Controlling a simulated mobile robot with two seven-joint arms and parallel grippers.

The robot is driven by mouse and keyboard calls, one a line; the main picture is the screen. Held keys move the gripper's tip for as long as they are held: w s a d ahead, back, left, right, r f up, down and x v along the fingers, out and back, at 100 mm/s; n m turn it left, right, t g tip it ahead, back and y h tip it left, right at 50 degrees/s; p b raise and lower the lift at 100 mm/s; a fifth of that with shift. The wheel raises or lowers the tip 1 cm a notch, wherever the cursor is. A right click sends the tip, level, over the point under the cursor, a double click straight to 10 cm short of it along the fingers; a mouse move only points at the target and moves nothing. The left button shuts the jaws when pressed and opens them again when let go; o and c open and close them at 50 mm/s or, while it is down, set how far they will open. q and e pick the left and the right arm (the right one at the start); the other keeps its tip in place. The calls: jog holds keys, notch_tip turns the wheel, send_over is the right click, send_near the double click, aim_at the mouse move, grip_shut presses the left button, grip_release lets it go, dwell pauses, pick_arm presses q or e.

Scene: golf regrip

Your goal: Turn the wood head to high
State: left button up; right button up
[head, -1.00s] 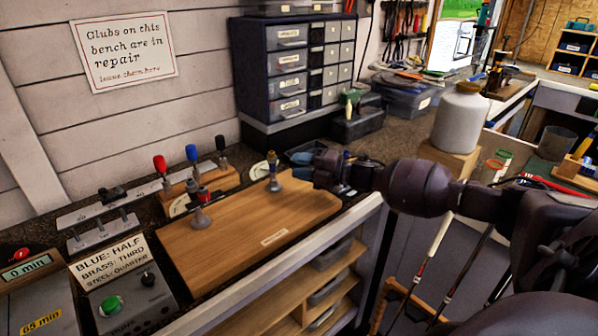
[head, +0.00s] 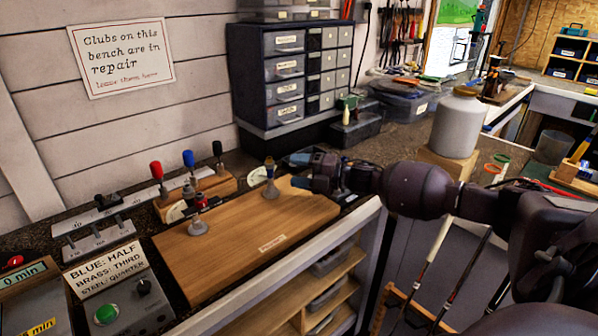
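My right gripper (head: 303,172) reaches in from the right, low over the far right part of the wooden board (head: 235,240). Its fingers point left and look apart, with nothing visible between them. Just left of them a grey post with a brass-and-blue top (head: 270,183) stands upright on the board, apart from the fingers. I cannot tell which fitting is the wood head; no "high" mark is readable. My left gripper is not in view.
Red (head: 156,171), blue (head: 189,160) and black (head: 217,150) handled tools stand in a wooden block behind the board. A control box (head: 122,297) with a green button is at front left. A drawer cabinet (head: 290,75) stands behind; a white jar (head: 457,125) stands right.

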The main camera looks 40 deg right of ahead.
jog(key=v, duration=1)
jog(key=shift+s+d, duration=0.25)
jog(key=shift+s, duration=0.1)
dwell(0.5)
